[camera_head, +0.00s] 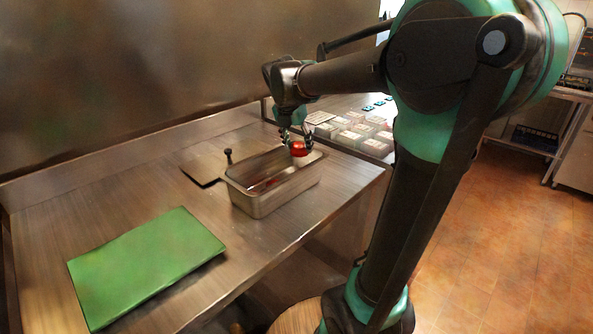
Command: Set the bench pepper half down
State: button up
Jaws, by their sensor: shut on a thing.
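A red pepper half (299,149) is in my gripper (297,146), which is shut on it. They are at the back right end of a deep steel pan (275,197) on the steel bench. The pepper half looks level with or a little above the pan's rim; I cannot tell the exact gap. Some red shows inside the pan, partly hidden by its wall.
A green cutting board (147,262) lies at the front left of the bench (60,212). Several pale blocks (355,137) sit at the back right. The bench between board and pan is clear.

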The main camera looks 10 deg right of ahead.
notch_tip(320, 180, down, 10)
jog(key=shift+r, duration=0.25)
jog(key=shift+f, duration=0.1)
jog(key=o, duration=1.1)
jog(key=shift+o, duration=0.2)
jog(key=v, duration=1.2)
